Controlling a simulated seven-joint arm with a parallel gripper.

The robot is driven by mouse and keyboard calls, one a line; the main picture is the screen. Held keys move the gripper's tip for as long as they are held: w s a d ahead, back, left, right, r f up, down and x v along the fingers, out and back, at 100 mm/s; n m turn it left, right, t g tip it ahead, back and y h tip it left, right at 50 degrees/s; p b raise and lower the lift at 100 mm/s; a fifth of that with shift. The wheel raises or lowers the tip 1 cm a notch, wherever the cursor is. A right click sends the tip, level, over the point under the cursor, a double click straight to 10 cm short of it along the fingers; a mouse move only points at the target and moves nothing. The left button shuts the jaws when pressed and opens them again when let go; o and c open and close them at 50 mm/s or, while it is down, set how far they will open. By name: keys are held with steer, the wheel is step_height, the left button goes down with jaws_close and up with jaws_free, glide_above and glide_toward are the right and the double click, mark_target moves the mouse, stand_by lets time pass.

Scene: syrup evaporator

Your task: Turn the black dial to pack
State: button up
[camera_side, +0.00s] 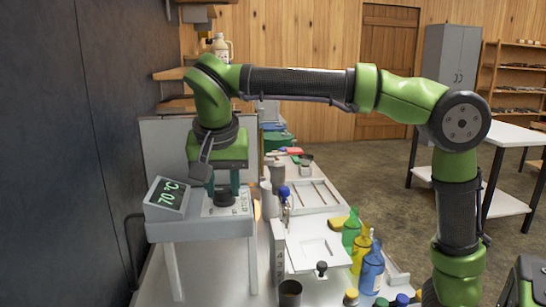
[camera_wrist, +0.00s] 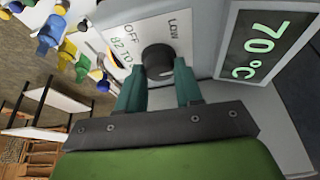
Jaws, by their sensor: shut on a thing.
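The black dial (camera_wrist: 157,58) sits on a pale panel (camera_wrist: 198,15) with the printed words OFF, LOW and "82 TO" around it; the rest of the lettering is hidden or cut off. The word pack cannot be made out, nor can the dial's pointer. My gripper (camera_wrist: 160,84) has its two teal fingers shut on the dial, one on each side. In the side view my gripper (camera_side: 222,190) points straight down onto the panel top, and the dial is mostly hidden there. A display (camera_wrist: 262,46) beside the dial reads 70°C; it also shows in the side view (camera_side: 168,197).
Bottles stand to the right, including green (camera_side: 350,230), yellow (camera_side: 362,252) and blue (camera_side: 372,270) ones. A white tray (camera_side: 318,245) and a dark cup (camera_side: 290,292) are on the bench. A dark wall (camera_side: 60,150) stands close on the left.

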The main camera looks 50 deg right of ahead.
steer(key=shift+m, duration=0.5)
steer(key=o, duration=1)
steer(key=v, duration=1.2)
steer(key=shift+w+a, duration=0.1)
steer(key=shift+w, duration=0.05)
steer(key=s+d+f+n+t+y, duration=0.1)
steer(key=s+d+f+n, duration=0.1)
steer(key=f, duration=0.5)
steer(key=s+d+f+n+t+y, duration=0.1)
steer(key=s+d+f+n+y, duration=0.1)
steer(key=s+d+f, duration=0.3)
steer(key=s+d+f+n+t+y, duration=0.2)
steer(key=s+f, duration=0.3)
steer(key=f, duration=0.4)
steer(key=shift+s+d+n, duration=0.25)
steer(key=shift+d+n, duration=0.05)
steer(key=shift+d, duration=0.45)
